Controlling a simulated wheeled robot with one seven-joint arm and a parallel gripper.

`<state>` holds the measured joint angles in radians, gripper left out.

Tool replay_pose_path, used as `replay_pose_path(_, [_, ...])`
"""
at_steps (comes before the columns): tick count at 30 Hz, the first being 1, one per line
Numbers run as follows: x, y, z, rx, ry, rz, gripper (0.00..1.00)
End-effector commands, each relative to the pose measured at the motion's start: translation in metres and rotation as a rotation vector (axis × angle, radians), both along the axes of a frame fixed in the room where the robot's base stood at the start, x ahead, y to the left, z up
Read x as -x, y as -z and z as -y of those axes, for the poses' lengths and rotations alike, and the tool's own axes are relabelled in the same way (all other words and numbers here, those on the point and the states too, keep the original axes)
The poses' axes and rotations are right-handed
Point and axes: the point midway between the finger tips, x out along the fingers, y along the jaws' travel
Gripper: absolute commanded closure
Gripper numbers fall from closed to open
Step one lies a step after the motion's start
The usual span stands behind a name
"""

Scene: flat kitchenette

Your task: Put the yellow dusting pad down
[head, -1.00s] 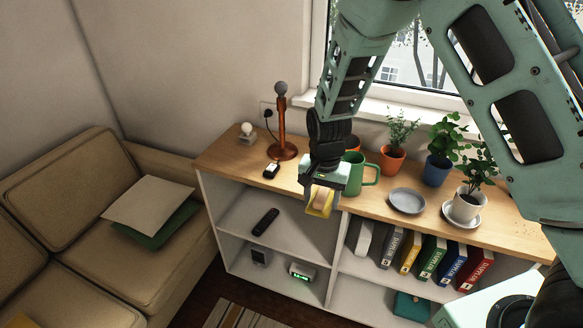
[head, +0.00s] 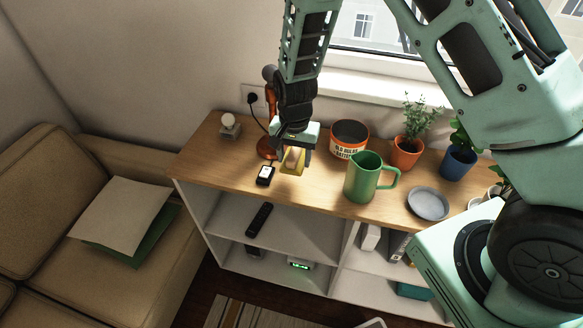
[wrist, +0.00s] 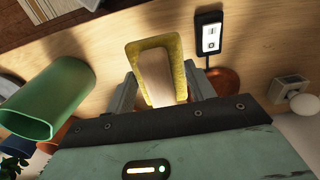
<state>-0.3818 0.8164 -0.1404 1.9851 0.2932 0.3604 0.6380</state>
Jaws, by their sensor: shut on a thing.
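The yellow dusting pad (head: 292,162) is between the fingers of my gripper (head: 294,154), which is shut on it. In the wrist view the pad (wrist: 178,50) shows as a yellow frame with a pale middle, held between the grey fingertips of my gripper (wrist: 160,88). In the head view it is over the wooden top of the low shelf unit (head: 225,166), between the black phone-like device and the green pitcher. I cannot tell whether the pad touches the top.
A black device (head: 265,175) with a cable lies just left of the pad. A green pitcher (head: 362,180) stands to the right, with an orange tin (head: 349,137) behind. A grey dish (head: 428,204) and potted plants (head: 406,150) are farther right. A lamp (head: 268,146) stands behind my gripper.

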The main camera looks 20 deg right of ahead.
Motion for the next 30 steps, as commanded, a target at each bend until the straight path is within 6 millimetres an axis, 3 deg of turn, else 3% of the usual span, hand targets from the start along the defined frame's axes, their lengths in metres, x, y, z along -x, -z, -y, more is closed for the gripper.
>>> replay_pose_path(16, [0.0,0.062,0.001,0.0,0.0,-0.001,0.67])
replay_pose_path(29, [0.0,0.071,0.0,0.0,0.0,0.001,0.67])
replay_pose_path(30, [0.0,0.071,0.0,0.0,0.0,0.001,0.43])
